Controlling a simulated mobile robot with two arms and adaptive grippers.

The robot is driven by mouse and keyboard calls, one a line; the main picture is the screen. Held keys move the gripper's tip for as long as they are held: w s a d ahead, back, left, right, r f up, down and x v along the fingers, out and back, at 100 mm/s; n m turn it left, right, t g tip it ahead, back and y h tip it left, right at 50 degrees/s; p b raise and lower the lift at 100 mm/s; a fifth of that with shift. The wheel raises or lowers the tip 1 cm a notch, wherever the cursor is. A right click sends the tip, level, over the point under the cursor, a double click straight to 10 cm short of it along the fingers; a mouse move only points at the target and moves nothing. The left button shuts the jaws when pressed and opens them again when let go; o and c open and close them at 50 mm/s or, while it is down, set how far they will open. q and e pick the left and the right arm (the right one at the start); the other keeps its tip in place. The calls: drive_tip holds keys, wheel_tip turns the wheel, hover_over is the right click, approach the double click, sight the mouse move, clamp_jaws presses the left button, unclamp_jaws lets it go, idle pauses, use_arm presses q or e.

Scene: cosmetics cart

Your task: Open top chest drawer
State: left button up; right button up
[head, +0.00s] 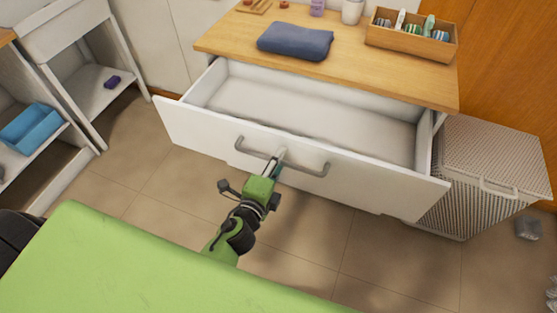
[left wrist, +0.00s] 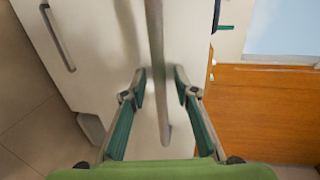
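The white top chest drawer (head: 300,156) stands pulled well out in the head view, and its inside is empty. Its grey bar handle (head: 316,170) is on the front panel. My left gripper (head: 274,163) is at the middle of this handle. In the left wrist view, the handle (left wrist: 156,40) runs between the two fingers of my left gripper (left wrist: 160,74), with clear gaps visible, so the fingers look open around it. Contact with the bar cannot be told. My right gripper is not in view.
The wooden chest top (head: 230,40) carries a folded blue towel (head: 295,40) and a wooden box of bottles (head: 410,42). A striped hamper (head: 490,165) stands close to the drawer's right end. White shelving (head: 90,95) is at left. Tiled floor (head: 120,185) lies between.

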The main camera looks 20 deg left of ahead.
use_arm(q)
drive_tip(key=s+r, duration=0.2)
drive_tip(key=s, duration=1)
drive_tip(key=shift+a+r, duration=0.2)
drive_tip(key=shift+w, duration=0.1)
drive_tip(key=s+d+f+n+g, duration=0.1)
drive_tip(key=s+f+n+g, duration=0.3)
drive_tip(key=f, duration=1.1)
drive_tip(key=s+d+f+n+g, duration=0.1)
drive_tip(key=s+f+n+g, duration=0.3)
drive_tip(key=f, duration=1.1)
drive_tip(key=s+a+f+n+g, duration=0.3)
drive_tip(key=s+f, duration=0.6)
drive_tip(key=s, duration=0.3)
drive_tip(key=s+a+f+n+g, duration=0.3)
drive_tip(key=s+a+f+n, duration=0.2)
drive_tip(key=s+f, duration=0.4)
drive_tip(key=s, duration=0.3)
drive_tip(key=shift+a+g+y, duration=0.15)
drive_tip(key=shift+g+y, duration=0.15)
drive_tip(key=shift+g, duration=0.1)
drive_tip(key=shift+r, duration=0.1)
